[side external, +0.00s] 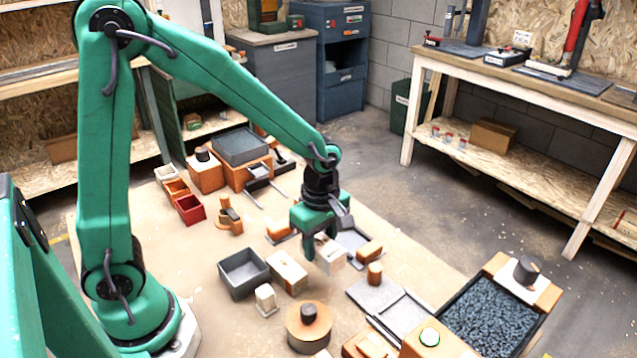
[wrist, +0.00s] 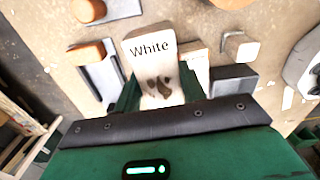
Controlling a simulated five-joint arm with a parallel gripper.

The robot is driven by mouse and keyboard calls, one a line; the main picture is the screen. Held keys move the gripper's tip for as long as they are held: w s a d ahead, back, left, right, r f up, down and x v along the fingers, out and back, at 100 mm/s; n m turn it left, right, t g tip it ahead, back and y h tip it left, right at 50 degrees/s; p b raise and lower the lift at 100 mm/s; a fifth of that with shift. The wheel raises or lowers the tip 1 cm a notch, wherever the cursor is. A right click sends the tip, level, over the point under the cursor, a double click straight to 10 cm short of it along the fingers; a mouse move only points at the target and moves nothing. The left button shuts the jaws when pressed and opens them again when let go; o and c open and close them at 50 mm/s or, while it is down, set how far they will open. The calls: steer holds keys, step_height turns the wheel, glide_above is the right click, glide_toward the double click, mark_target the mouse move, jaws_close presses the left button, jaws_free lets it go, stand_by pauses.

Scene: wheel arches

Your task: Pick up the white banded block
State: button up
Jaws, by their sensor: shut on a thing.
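A whitish block (side external: 332,262) is between the jaws of my gripper (side external: 322,250) over the tan work mat. In the wrist view, the block (wrist: 154,55) has the word "White" and a dark mark on its pale face. My gripper's green fingers (wrist: 160,92) stand on either side of it, shut on it. Part of the block is hidden by the fingers in the side view. I cannot clearly make out a band, or whether the block is clear of the mat.
A dark grey open box (side external: 244,281) and a pale wooden block (side external: 288,272) lie to the left. A small whitish block (side external: 266,299) and a round knobbed wooden piece (side external: 308,328) are nearer. A grey plate (side external: 375,297) and gravel tray (side external: 487,320) are at the right.

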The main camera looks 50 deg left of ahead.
mark_target(324, 252)
steer(key=s+d+r, duration=0.2)
steer(key=d, duration=0.1)
steer(key=s+d+r, duration=0.1)
steer(key=d+r, duration=0.1)
steer(key=shift+s+d, duration=0.2)
steer(key=shift+s, duration=0.1)
stand_by(0.5)
steer(key=w+a+f, duration=0.2)
steer(key=w+a, duration=0.3)
steer(key=w, duration=0.3)
steer(key=w+a+f, duration=0.2)
steer(key=w+a, duration=0.4)
steer(key=w, duration=0.2)
steer(key=shift+a+f+m, duration=0.15)
steer(key=shift+f+m, duration=0.1)
steer(key=shift+m, duration=0.15)
steer(key=shift+w+f, duration=0.1)
steer(key=shift+f, duration=0.2)
steer(key=shift+f, duration=2.45)
steer(key=shift+f, duration=0.2)
